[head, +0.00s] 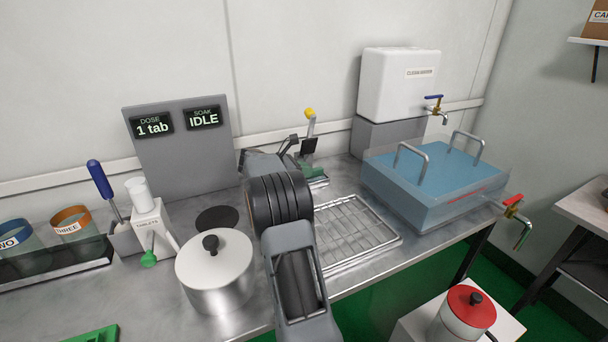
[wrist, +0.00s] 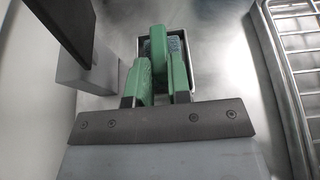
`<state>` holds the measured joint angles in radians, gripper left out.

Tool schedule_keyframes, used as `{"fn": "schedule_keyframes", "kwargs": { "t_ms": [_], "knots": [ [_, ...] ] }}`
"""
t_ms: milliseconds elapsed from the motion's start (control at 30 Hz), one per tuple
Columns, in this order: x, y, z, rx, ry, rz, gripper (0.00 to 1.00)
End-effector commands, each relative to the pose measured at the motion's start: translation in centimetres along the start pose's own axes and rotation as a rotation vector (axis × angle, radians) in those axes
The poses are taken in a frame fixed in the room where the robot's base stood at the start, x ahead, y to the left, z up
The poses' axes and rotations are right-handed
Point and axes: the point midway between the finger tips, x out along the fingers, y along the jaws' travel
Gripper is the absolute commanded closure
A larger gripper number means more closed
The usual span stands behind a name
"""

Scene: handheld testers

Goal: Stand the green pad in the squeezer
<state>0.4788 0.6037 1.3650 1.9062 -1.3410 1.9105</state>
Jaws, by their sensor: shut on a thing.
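The green pad (wrist: 158,45) is between the fingers of my gripper (wrist: 160,78) in the wrist view. My gripper is shut on it, and a grey-blue face shows beside the green. The pad is over or inside a small light-rimmed tray (wrist: 194,68); I cannot tell whether it touches the bottom. In the head view the squeezer (head: 310,128) has a lever with a yellow knob and stands behind my gripper (head: 300,164). Some green (head: 312,170) shows at its base. My arm hides much of the squeezer.
A wire rack (head: 358,232) lies right of my arm. A blue water tank (head: 435,185) with handles and a tap stands beyond it. A lidded steel pot (head: 215,272) and a tablet dispenser (head: 152,225) are on the left. A grey display panel (head: 180,170) stands behind.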

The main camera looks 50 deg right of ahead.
Motion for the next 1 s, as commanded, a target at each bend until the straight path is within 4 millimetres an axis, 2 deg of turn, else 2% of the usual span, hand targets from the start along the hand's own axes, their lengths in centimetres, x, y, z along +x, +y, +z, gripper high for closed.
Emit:
{"fn": "schedule_keyframes", "kwargs": {
  "t_ms": [33, 400, 433, 700, 1000],
  "knots": [
    [0.22, -0.01, -0.56, 0.000, 0.000, 0.000, 1.00],
    [0.32, -0.02, -0.83, 0.001, -0.001, 0.000, 1.00],
    [0.32, -0.02, -0.83, 0.001, 0.000, 0.000, 0.81],
    [0.27, -0.02, -0.71, 0.000, -0.001, 0.000, 0.56],
    [0.09, -0.03, -0.27, 0.001, -0.001, 0.000, 0.56]
  ]
}}
